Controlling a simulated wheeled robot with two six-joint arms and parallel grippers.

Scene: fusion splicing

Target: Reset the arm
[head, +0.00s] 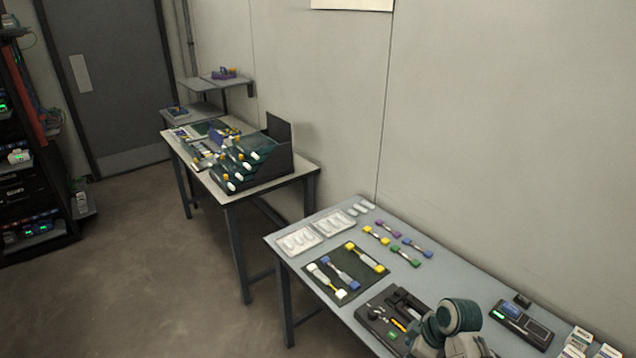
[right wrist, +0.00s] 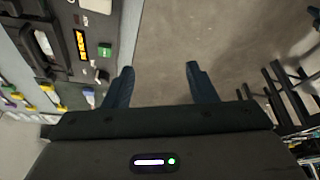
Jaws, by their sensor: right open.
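My right arm shows at the bottom right of the head view, in front of the near table (head: 345,302); its fingers cannot be made out there. In the right wrist view, my right gripper (right wrist: 160,85) is open, with its two dark fingers apart and nothing between them. Bare floor lies behind the fingers, and the table edge is just to their left. My left gripper is in neither view.
The near table holds a dark mat (head: 322,289) with connectors, white trays (head: 335,222), a black tool case (head: 378,318) and a splicer-like device (head: 521,325). A far table (head: 222,195) carries a dark bin rack (head: 270,170). A server rack (head: 30,150) stands left. Floor between is clear.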

